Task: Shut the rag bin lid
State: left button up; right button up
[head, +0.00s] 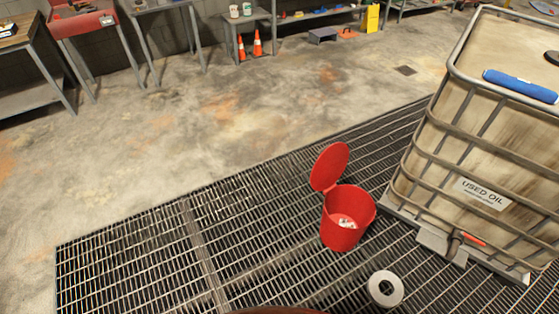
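The red rag bin (343,233) stands upright on the floor grating, right of the picture's middle. Its round red lid (330,166) is open, tilted up at the bin's back left edge. Whitish rags (346,222) show inside the bin. Neither of my grippers is in the head view.
A caged used-oil tank (480,150) with a blue roll (521,86) on top stands close to the bin's right. A grey-white ring (385,288) lies on the grating (130,255) in front. Concrete floor behind is mostly clear; benches and orange cones (257,44) line the back.

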aim_at(330, 165)
jog(key=u, duration=1.55)
jog(key=i, duration=2.8)
jog(key=z, duration=3.5)
